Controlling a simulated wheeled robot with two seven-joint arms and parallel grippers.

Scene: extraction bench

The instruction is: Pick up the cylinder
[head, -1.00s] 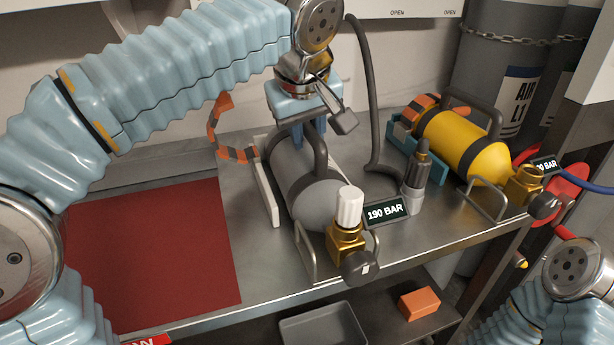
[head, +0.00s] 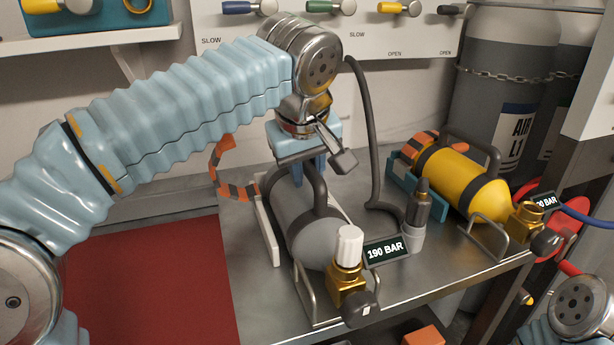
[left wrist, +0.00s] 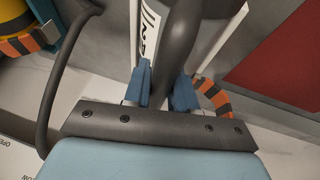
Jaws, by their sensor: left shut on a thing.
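The grey cylinder (head: 312,228) has a dark carry handle (head: 319,190), a brass valve with a white knob (head: 349,247), and a tag reading 190 BAR. It lies in its rack with a white side rail and a wire stand on the bench. My left gripper (head: 311,168) is above it, shut on the handle. In the left wrist view the blue fingers (left wrist: 166,92) sit on either side of the dark handle (left wrist: 182,45). The fingertips are partly hidden. My right gripper is not in view; only part of my right arm shows at lower right.
A yellow cylinder (head: 464,182) lies in a teal cradle at right. A grey and black pen-like tool (head: 417,215) stands between the cylinders. A dark hose (head: 370,130) hangs behind. A wall panel with knobs is at the back.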

